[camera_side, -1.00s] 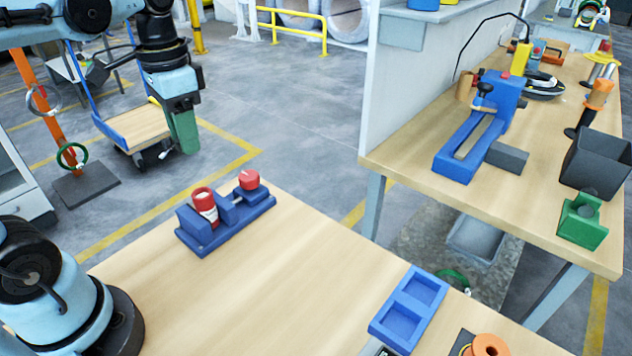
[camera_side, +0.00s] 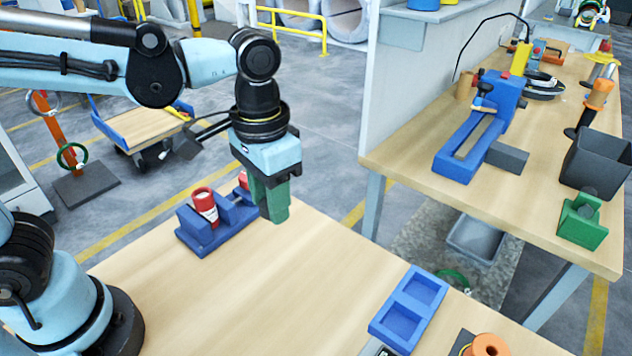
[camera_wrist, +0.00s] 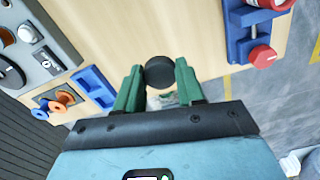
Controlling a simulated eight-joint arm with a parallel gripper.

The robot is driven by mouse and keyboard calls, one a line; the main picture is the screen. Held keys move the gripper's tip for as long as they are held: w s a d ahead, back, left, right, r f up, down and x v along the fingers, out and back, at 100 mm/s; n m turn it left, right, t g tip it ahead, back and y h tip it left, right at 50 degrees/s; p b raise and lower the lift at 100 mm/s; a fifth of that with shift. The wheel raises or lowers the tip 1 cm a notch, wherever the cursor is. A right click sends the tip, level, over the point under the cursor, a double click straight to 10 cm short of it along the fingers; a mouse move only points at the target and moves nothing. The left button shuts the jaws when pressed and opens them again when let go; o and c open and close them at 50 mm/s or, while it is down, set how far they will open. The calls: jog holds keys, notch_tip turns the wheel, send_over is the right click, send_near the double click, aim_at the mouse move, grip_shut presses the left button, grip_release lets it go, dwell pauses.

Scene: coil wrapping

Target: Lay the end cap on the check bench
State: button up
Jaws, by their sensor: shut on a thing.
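A dark round piece, which looks like the end cap (camera_wrist: 159,72), sits between the green fingers of my gripper (camera_wrist: 160,85) in the wrist view. My gripper is shut on it. In the side view my gripper (camera_side: 270,205) points down at the far edge of the near wooden bench (camera_side: 250,290), just right of a blue rack; the cap is hidden there by the fingers. A second wooden bench (camera_side: 410,150) stands at the right. No label shows which one is the check bench.
The blue rack (camera_side: 205,238) holds a red-and-white cylinder (camera_side: 204,205) and a partly hidden red piece. A blue two-pocket tray (camera_side: 408,308) and an orange spool (camera_side: 488,345) lie at the near bench's right. Its middle is clear. The right bench carries a blue clamp fixture (camera_side: 462,155) and a dark bin (camera_side: 597,165).

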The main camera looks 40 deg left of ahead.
jog(key=s+d+f, duration=0.3)
jog(key=s+d, duration=0.1)
jog(key=d, duration=0.4)
jog(key=w+a+f, duration=0.2)
jog(key=w, duration=0.1)
jog(key=w+a+f, duration=0.2)
jog(key=w, duration=0.1)
jog(key=w+a+f, duration=0.2)
jog(key=w, duration=0.1)
jog(key=shift+w+a+f, duration=0.15)
jog(key=shift+w+f, duration=0.05)
jog(key=shift+f, duration=2.2)
jog(key=shift+f, duration=0.1)
jog(key=o, duration=1)
